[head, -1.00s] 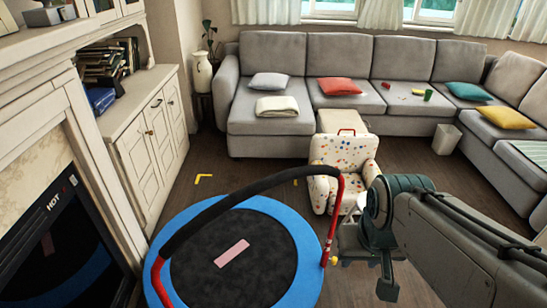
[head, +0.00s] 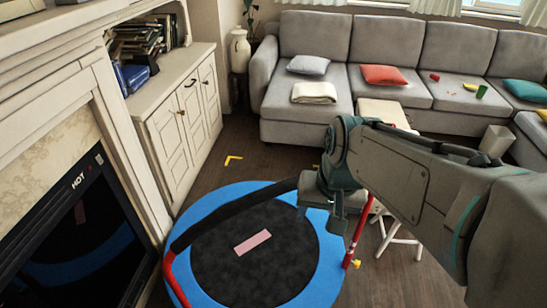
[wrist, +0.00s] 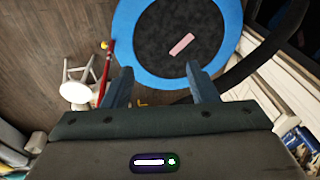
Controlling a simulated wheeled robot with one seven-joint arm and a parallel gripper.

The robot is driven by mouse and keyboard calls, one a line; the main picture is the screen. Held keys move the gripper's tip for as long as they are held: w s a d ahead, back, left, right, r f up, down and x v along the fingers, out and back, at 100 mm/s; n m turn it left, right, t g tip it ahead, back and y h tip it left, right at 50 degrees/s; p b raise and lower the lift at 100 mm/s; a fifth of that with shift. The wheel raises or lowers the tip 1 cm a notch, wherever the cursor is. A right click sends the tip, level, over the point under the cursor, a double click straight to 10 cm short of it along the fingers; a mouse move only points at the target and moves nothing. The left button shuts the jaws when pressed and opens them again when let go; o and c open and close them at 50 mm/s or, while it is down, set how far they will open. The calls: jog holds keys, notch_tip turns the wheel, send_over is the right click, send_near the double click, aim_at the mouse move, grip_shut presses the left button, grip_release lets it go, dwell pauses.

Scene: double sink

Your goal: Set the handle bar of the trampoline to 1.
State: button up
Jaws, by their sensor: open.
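The trampoline has a blue rim (head: 215,205) and a black mat (head: 285,265) with a pink patch. Its handle bar (head: 235,212) arches over the mat, with black padding and red posts; the right post (head: 358,235) shows beside my gripper. My gripper (head: 335,232) points down in front of the bar's right part and hides its upper right bend. In the wrist view, my gripper (wrist: 158,78) is open with nothing between its fingers. The red post (wrist: 106,75) shows left of the left finger, and the black padding (wrist: 262,62) runs right of the right finger. Contact cannot be told.
A fireplace (head: 75,215) and a white cabinet (head: 180,120) stand close on the left. A grey sofa (head: 305,110) lies behind. A white stool (head: 400,235) stands right of the trampoline. Open floor (head: 265,160) lies between the trampoline and the sofa.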

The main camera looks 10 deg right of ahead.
jog(key=w+d+r+m+y, duration=0.1)
jog(key=w+r+m+y, duration=0.1)
jog(key=w+m, duration=0.3)
jog(key=m+g+y, duration=0.1)
jog(key=m+y, duration=0.1)
jog(key=m, duration=0.5)
send_near(295, 184)
jog(key=x, duration=0.4)
jog(key=w+x, duration=0.1)
jog(key=x, duration=0.2)
jog(key=d+x, duration=0.1)
jog(key=x, duration=0.3)
jog(key=shift+w+a+f+p, duration=0.1)
jog(key=shift+w+f+p, duration=0.1)
jog(key=shift+f+p, duration=0.2)
jog(key=shift+c, duration=0.3)
grip_shut()
notch_tip(295, 184, down, 6)
jog(key=b, duration=0.4)
jog(key=shift+f, duration=0.2)
